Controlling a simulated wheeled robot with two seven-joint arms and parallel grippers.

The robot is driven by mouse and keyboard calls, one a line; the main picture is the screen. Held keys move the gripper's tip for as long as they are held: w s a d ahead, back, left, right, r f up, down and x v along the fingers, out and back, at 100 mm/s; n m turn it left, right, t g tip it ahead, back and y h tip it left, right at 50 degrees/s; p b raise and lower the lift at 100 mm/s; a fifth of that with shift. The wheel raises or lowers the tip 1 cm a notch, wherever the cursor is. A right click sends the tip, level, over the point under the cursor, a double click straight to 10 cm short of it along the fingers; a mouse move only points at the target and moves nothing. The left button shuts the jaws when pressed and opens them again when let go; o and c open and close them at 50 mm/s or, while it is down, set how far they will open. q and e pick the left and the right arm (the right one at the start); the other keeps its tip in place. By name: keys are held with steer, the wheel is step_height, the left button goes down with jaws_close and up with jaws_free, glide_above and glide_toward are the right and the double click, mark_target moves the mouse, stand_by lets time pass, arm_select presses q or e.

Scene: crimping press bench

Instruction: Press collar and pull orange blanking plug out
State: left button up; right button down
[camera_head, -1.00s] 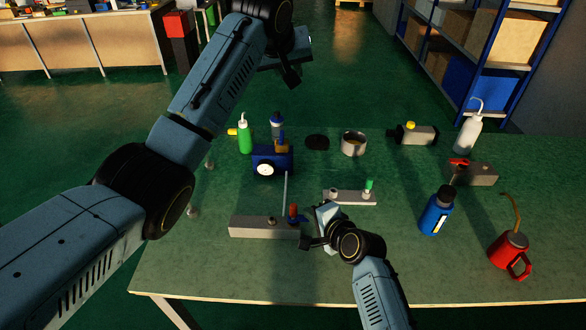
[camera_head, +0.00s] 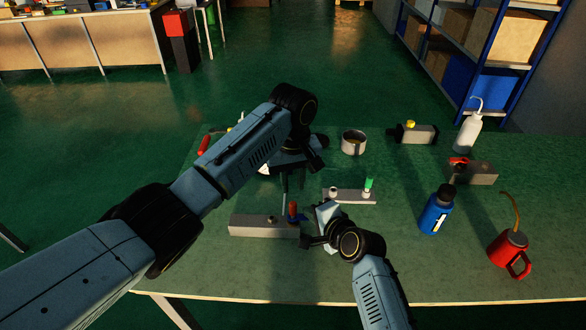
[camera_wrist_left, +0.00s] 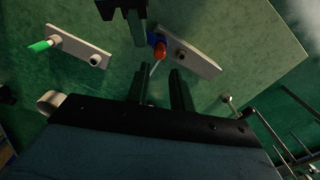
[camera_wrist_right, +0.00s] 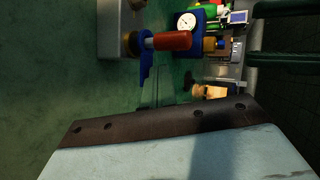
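The orange blanking plug (camera_head: 292,208) stands upright in a fitting at the right end of a long pale block (camera_head: 250,226). The right wrist view shows the plug (camera_wrist_right: 170,40) close up, with a brass-coloured ring at its base and a blue collar piece (camera_wrist_right: 146,68) beside it. My left gripper (camera_head: 294,186) is above the plug, pointing down. In the left wrist view its two fingers (camera_wrist_left: 159,88) are apart and empty, with the plug (camera_wrist_left: 159,50) beyond the gap. My right gripper (camera_head: 309,236) is low, just right of the plug and blue collar; its finger gap is hidden.
A smaller pale block with a green plug (camera_head: 368,187) lies behind my right gripper. A metal cup (camera_head: 354,143), a blue bottle (camera_head: 436,212) and a red oil can (camera_head: 509,252) stand on the bench. My left arm covers the press gauge area. The bench front is clear.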

mark_target(293, 203)
arm_select(q)
step_height(293, 203, down, 8)
steer(key=shift+f, duration=0.2)
